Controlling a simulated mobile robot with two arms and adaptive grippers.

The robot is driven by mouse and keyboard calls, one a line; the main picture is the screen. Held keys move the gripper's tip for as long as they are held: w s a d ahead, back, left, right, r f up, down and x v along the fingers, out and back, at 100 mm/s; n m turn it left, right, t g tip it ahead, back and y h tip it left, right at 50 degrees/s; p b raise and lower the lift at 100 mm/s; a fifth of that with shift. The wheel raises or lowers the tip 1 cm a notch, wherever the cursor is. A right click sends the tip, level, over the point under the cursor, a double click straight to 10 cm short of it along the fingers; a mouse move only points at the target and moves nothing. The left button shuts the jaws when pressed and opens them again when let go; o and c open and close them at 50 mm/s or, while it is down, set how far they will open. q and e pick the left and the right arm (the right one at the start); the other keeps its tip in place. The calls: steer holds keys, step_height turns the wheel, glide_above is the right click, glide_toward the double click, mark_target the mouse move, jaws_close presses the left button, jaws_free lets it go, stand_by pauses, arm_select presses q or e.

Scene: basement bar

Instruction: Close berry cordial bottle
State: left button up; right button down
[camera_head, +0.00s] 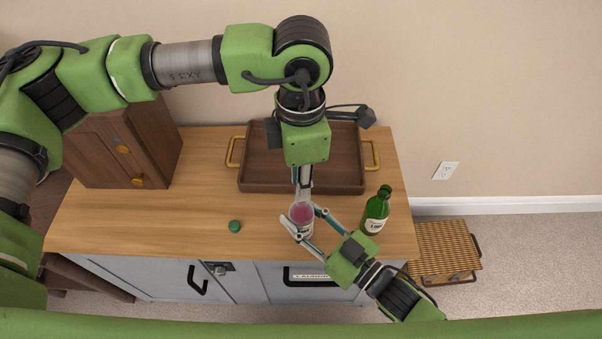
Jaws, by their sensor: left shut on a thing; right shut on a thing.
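A clear vessel with a pink-purple round top, apparently the berry cordial bottle (302,213), stands upright near the counter's front edge. I cannot tell whether the pink is a lid or the contents. My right gripper (303,229) comes from the lower right, its fingers on either side of the bottle, shut on it. My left gripper (303,195) points down from above, shut at the far side of the bottle's top; its fingertips and exact hold are partly hidden. A small round green cap (235,226) lies on the counter to the left.
A green bottle with a pale label (375,212) stands close to the right of my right gripper. A wooden tray with brass handles (258,187) lies behind, partly under my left arm. A wooden cabinet (125,150) stands back left. The left counter (170,215) is clear.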

arm_select(q)
steer(key=shift+f, duration=0.65)
stand_by(0.5)
steer(key=o, duration=0.8)
step_height(320, 180, up, 12)
steer(key=shift+r, duration=0.1)
arm_select(e)
steer(key=c, duration=1.3)
jaws_free()
steer(key=shift+s+d, duration=0.1)
